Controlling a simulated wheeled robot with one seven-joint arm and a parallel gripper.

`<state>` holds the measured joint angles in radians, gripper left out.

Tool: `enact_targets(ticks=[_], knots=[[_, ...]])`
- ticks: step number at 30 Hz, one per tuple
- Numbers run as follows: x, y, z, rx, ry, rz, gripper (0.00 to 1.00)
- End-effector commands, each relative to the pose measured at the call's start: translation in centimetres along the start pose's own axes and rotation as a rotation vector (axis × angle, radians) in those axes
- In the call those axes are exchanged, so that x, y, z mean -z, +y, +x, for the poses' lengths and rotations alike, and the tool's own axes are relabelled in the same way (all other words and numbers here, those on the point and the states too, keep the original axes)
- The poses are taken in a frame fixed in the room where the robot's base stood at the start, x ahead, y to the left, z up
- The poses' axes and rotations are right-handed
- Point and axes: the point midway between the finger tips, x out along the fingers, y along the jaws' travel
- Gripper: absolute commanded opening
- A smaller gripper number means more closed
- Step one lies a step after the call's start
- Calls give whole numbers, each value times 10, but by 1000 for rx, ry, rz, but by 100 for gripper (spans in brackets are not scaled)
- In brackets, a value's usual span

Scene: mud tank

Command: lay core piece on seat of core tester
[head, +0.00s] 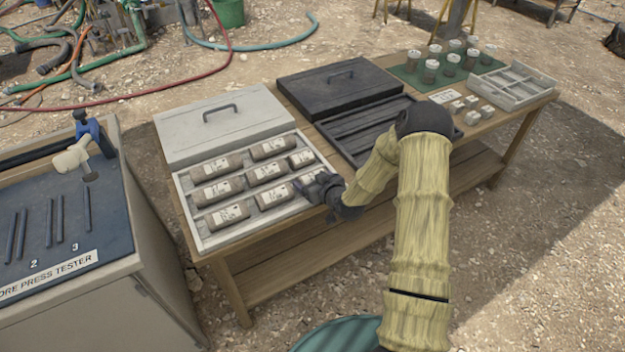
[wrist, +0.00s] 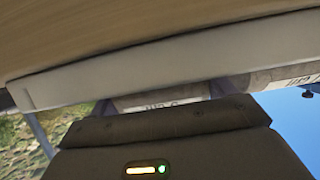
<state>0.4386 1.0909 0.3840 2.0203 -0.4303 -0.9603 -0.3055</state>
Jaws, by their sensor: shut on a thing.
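The core tester (head: 110,240) stands at the left, its dark top carrying several slim upright-looking bars in the picture, marked 2 and 3. A blue clamp with a pale block is at its back. A white tray (head: 201,238) holds several brown, white-labelled core pieces (head: 228,215) in rows. My gripper (head: 313,184) is at the tray's right side, shut on a core piece (head: 309,175). That piece is mostly hidden by the gripper in the head view. In the wrist view, a labelled piece (wrist: 160,98) shows just beyond the jaws (wrist: 160,118).
The wooden table (head: 270,265) also bears a white lid (head: 190,135), a dark lid (head: 345,85), a dark tray (head: 350,140), small blocks, a green mat with several jars, and a pale divided tray (head: 520,85). A gap separates table and tester. Hoses lie on the gravel behind.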

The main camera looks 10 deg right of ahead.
Motion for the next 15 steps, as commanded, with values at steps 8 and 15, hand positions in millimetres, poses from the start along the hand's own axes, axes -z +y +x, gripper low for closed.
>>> enact_targets(ticks=[8, 15], knots=[[-2, 0, 1, 0, 0, 0, 100], [-2, 0, 0, 0, -1, 2, 100]])
